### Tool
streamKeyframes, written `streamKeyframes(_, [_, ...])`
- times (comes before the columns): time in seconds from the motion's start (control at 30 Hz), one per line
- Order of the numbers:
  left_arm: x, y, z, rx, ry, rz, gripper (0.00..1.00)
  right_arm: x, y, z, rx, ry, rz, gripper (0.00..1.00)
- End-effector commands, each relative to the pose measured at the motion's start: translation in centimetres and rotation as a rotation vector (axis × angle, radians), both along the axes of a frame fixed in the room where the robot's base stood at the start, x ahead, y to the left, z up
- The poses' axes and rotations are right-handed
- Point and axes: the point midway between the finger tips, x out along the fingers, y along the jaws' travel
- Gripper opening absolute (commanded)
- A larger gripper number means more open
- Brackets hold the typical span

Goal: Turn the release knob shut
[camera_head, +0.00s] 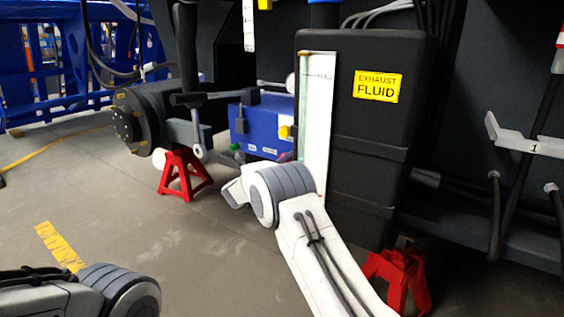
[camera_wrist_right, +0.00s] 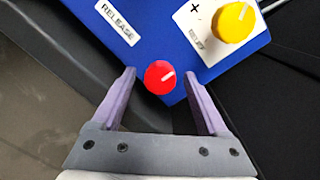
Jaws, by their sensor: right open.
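The release knob (camera_wrist_right: 159,77) is red with a pale pointer line, on the blue box (camera_wrist_right: 165,45) near a RELEASE label (camera_wrist_right: 117,22). In the wrist view my right gripper (camera_wrist_right: 160,74) is open, its two purple fingers on either side of the knob with gaps showing. I cannot tell how deep the fingertips reach. In the head view the blue box (camera_head: 268,122) stands behind my right arm, and the red knob and right fingers cannot be made out. Only a link of my left arm shows at lower left; its gripper is out of view.
A yellow knob (camera_wrist_right: 234,22) on a white RELIEF plate sits right of the red one. A black EXHAUST FLUID tank (camera_head: 370,130) with a tall gauge (camera_head: 317,120) stands close to my right arm. Red jack stands (camera_head: 184,175) are on the open floor.

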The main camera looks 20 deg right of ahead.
Motion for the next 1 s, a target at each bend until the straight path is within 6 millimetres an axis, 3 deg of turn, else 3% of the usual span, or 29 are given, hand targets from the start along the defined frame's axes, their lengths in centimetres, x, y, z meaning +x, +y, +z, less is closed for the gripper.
streamKeyframes(0.17, [0.0, 0.0, 1.2, 0.0, 0.0, 0.0, 0.5, -1.1, 1.6, 0.4, 0.0, 0.002, 0.004, 0.77])
streamKeyframes(0.53, [0.0, 0.0, 4.3, 0.0, 0.0, 0.0, 0.5, -5.6, 6.8, 0.3, -0.001, 0.002, 0.004, 0.77])
streamKeyframes(0.7, [0.0, 0.0, 4.7, 0.0, 0.0, 0.0, 0.5, -6.6, 7.8, 0.1, 0.001, 0.0, 0.001, 0.77])
streamKeyframes(1.0, [0.0, 0.0, 4.7, 0.0, 0.0, 0.0, 0.5, -6.7, 8.0, 0.0, 0.001, 0.0, 0.001, 0.77])
